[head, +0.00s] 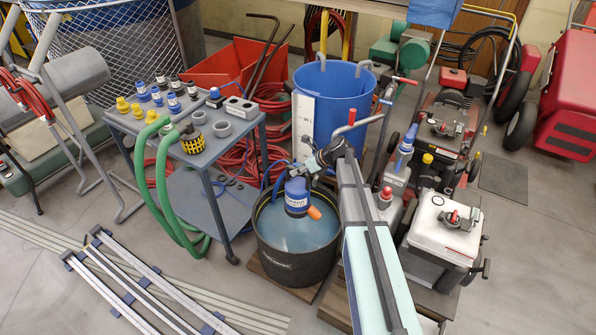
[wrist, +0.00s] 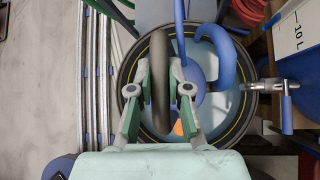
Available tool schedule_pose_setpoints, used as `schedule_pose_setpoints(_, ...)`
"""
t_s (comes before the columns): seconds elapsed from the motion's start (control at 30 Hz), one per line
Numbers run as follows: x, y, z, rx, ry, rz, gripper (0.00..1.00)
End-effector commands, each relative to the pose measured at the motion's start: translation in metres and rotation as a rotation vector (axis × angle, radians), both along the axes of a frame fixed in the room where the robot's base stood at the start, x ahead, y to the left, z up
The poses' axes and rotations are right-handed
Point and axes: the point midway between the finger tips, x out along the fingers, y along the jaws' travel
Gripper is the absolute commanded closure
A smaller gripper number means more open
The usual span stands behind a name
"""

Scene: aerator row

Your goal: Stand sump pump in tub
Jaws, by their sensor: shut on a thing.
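The sump pump (head: 297,192) is a blue body with an orange outlet (head: 314,212). It is inside the opening of the round black tub (head: 292,268), which holds bluish water. My gripper (head: 303,169) is just above the pump. In the wrist view my gripper (wrist: 160,92) is shut on the pump's dark handle (wrist: 160,60), which runs between the two fingers. The blue pump body (wrist: 188,103) and a bit of orange show behind the fingers, within the tub's yellow-lined rim (wrist: 246,104). The pump looks roughly upright. Its base is hidden, so I cannot tell whether it touches the tub floor.
A grey cart (head: 222,155) with fittings and green hoses (head: 165,185) stands left of the tub. A blue barrel (head: 340,90) and a white level board (head: 303,125) stand behind it. Engines (head: 440,235) crowd the right. Metal rails (head: 135,285) lie on the floor at left.

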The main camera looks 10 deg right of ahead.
Motion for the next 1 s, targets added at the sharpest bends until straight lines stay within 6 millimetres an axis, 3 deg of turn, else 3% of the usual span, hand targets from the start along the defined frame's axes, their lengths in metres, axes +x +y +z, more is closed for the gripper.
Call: schedule_pose_setpoints(1.0,0.001,0.0,-0.091,0.004,-0.003,-0.002,1.0)
